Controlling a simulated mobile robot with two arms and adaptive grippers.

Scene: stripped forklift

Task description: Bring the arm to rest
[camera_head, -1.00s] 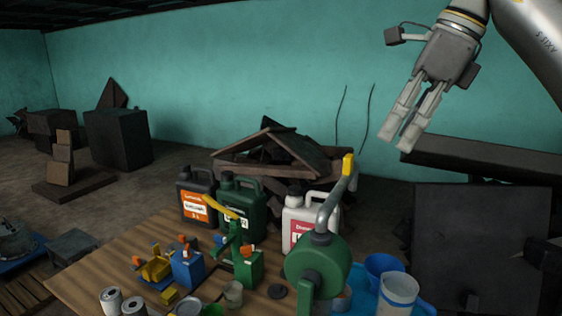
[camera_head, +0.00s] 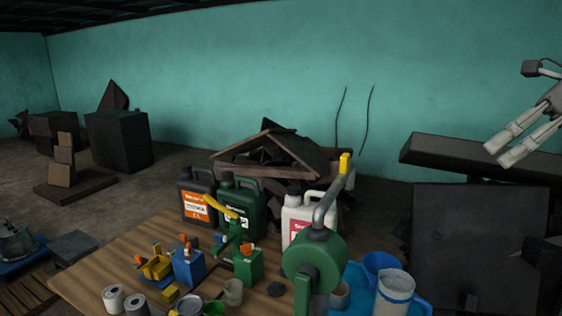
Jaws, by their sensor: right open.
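My right gripper (camera_head: 499,152) is at the right edge of the head view, high above and to the right of the table. Its two fingers point down and left, and it is open with nothing between them. Part of its body and the arm behind it are cut off by the picture edge. My left gripper does not show.
A wooden table (camera_head: 95,265) holds a black jug (camera_head: 197,205), a green jug (camera_head: 243,207), a white jug (camera_head: 300,220), a green crank pump (camera_head: 315,262) and a clear pitcher (camera_head: 394,292). A dark beam (camera_head: 470,160) lies behind the gripper. The air above the table is clear.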

